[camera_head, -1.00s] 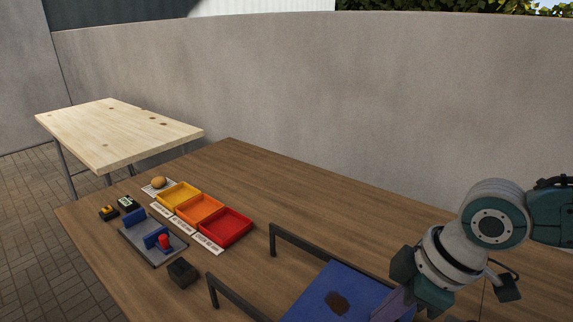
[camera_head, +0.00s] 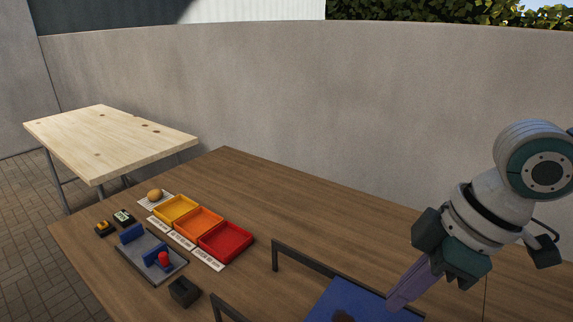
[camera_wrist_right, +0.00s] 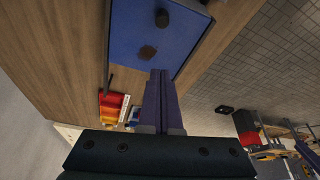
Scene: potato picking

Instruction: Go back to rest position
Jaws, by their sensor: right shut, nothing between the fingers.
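My right gripper (camera_head: 404,294) is at the lower right of the head view, above the far right part of the blue tray (camera_head: 352,300). Its purple fingers point down and to the left. In the right wrist view the two fingers (camera_wrist_right: 160,76) lie together with nothing between them. A dark brown lump (camera_wrist_right: 147,52) and a dark round piece (camera_wrist_right: 162,17) show on the blue surface in that view. The lump is partly cut off at the bottom edge of the head view.
Yellow (camera_head: 176,210), orange (camera_head: 199,222) and red (camera_head: 226,241) trays stand in a row on the brown table (camera_head: 300,205). A potato-like item (camera_head: 155,195) lies behind them. Dark handles (camera_head: 305,260) rise beside the blue tray. A pale wooden table (camera_head: 110,140) stands at the left.

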